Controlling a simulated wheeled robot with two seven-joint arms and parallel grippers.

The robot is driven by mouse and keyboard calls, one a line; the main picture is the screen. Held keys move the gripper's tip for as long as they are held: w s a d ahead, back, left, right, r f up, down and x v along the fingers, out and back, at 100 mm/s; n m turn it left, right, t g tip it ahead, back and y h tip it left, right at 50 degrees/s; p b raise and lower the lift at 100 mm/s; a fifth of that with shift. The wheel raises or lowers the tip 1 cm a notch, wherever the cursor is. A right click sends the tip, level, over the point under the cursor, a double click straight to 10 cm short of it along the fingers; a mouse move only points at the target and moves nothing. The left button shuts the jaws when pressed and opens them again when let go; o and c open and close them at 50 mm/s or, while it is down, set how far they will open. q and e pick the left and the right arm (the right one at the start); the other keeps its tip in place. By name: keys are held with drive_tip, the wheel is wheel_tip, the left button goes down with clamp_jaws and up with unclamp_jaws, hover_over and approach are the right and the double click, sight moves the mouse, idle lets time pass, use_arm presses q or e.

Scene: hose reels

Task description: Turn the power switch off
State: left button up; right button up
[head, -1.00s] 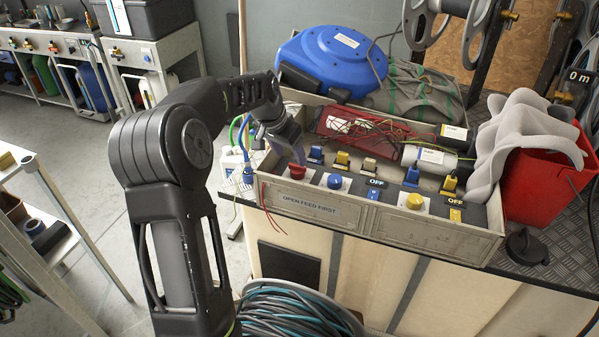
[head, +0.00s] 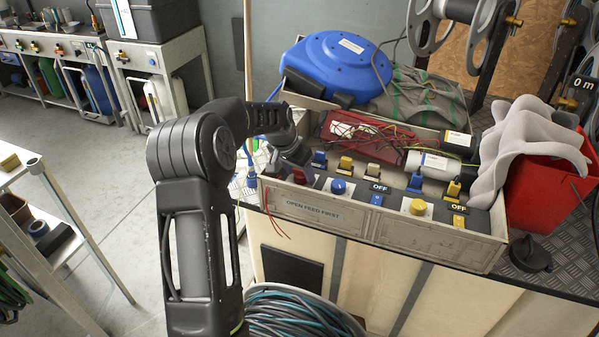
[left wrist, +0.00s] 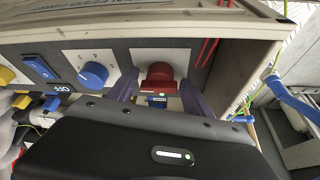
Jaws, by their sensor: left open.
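A red knob or switch (head: 300,176) sits on a white plate at the left end of the grey control panel (head: 322,207). In the left wrist view the red knob (left wrist: 159,76) stands between the purple fingers of my left gripper (left wrist: 160,92), which is open with a finger on each side. Contact cannot be made out. In the head view my left gripper (head: 298,165) is partly hidden by its own wrist. A blue rocker (head: 377,199) and a yellow rocker (head: 459,221) sit by OFF labels. My right gripper is not in view.
A blue knob (head: 338,187) is beside the red one, with a yellow knob (head: 418,207) farther right. Blue and yellow plugs stand behind. Red wires (head: 270,222) hang at the panel's left end. A red bin (head: 548,190) is at right.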

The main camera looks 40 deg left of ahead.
use_arm(q)
drive_tip(key=shift+f, duration=0.1)
drive_tip(key=shift+c, duration=0.5)
drive_tip(key=c, duration=1)
drive_tip(key=shift+w+n, duration=0.1)
drive_tip(key=shift+n, duration=0.2)
drive_tip(key=n, duration=0.1)
drive_tip(key=n+y, duration=0.1)
drive_tip(key=n, duration=0.2)
drive_tip(key=shift+d+y, duration=0.25)
drive_tip(key=shift+y, duration=0.15)
drive_tip(key=n+y, duration=0.1)
drive_tip(key=n, duration=0.1)
drive_tip(key=n+g, duration=0.1)
drive_tip(key=n, duration=0.2)
drive_tip(key=shift+w+d+n+g+y, duration=0.1)
drive_tip(key=shift+w+n+g+y, duration=0.1)
drive_tip(key=shift+n+g+y, duration=0.15)
drive_tip(key=n+g, duration=0.1)
drive_tip(key=n, duration=0.2)
drive_tip(key=shift+w+n+y, duration=0.1)
drive_tip(key=shift+n+y, duration=0.15)
drive_tip(key=shift+y, duration=0.1)
drive_tip(key=n+g+p, duration=0.1)
drive_tip(key=n+g, duration=0.1)
drive_tip(key=n, duration=0.2)
drive_tip(key=shift+w, duration=0.1)
